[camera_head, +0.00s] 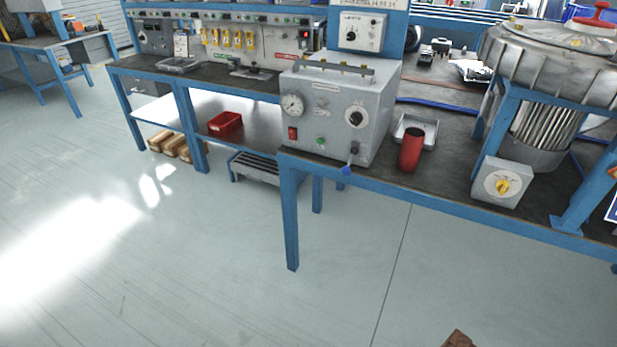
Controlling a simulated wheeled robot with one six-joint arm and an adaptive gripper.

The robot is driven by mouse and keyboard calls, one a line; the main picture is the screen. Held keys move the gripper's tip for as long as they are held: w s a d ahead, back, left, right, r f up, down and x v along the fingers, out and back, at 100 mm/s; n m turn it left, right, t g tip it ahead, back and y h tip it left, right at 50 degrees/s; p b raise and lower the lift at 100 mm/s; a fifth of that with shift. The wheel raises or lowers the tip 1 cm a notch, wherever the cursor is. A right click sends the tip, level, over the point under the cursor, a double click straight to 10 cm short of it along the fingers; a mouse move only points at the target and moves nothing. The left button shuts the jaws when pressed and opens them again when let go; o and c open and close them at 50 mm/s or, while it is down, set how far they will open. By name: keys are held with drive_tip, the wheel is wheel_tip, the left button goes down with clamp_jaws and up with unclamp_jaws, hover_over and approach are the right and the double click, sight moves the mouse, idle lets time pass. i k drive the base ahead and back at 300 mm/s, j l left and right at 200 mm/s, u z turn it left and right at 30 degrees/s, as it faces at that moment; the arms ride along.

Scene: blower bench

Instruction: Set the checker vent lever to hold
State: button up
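The checker (335,112) is a grey box on the dark-topped bench, with a round gauge, a black knob, a red switch and a green button on its front. My gripper is not in view.
A red cylinder (411,150) stands right of the checker, before a pale tray (417,128). A large blower (545,85) and a box with a yellow knob (502,184) are further right. The floor (220,260) before the bench is clear, except a brown object (459,340) at the bottom edge.

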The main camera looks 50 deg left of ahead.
sight(346, 171)
drive_tip(key=u, duration=1.65)
